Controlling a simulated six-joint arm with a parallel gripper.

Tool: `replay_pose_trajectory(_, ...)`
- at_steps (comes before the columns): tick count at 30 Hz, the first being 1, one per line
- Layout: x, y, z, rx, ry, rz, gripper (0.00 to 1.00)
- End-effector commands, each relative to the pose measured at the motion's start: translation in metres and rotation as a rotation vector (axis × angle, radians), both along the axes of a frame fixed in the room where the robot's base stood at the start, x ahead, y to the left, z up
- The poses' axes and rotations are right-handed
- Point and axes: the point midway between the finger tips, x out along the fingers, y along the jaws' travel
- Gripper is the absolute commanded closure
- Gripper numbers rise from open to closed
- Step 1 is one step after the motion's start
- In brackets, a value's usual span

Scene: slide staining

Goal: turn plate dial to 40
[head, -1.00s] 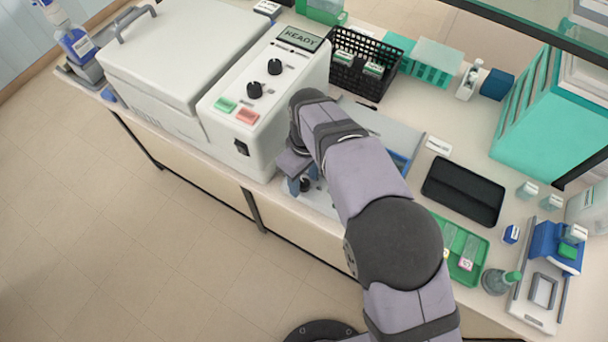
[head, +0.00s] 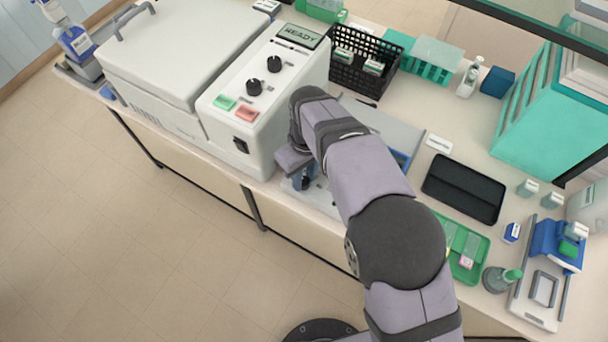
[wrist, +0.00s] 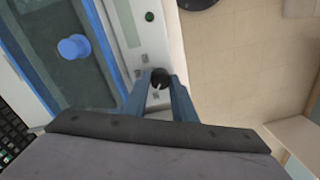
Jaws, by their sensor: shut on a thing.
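The plate dial (wrist: 160,77) is a small black knob with a pale pointer mark on the light front panel of the slide plate unit (wrist: 132,30). In the wrist view my gripper (wrist: 160,84) has its two blue fingers on either side of the dial, shut on it. I cannot read any number at the pointer. In the head view my gripper (head: 303,181) reaches down at the front edge of the bench, and my arm covers much of the unit.
A white machine (head: 265,85) with a READY display and two black knobs stands just left of my gripper. A black basket (head: 345,85) is behind. A dark tray (head: 463,188) and a green tray (head: 482,245) lie to the right. Open floor lies before the bench.

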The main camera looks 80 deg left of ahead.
Motion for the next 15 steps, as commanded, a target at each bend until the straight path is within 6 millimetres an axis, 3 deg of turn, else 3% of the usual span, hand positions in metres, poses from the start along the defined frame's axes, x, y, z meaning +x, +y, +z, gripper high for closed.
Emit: replay_pose_trajectory(15,0.0005,0.0009,0.0016,0.005,0.001,-0.416,0.98)
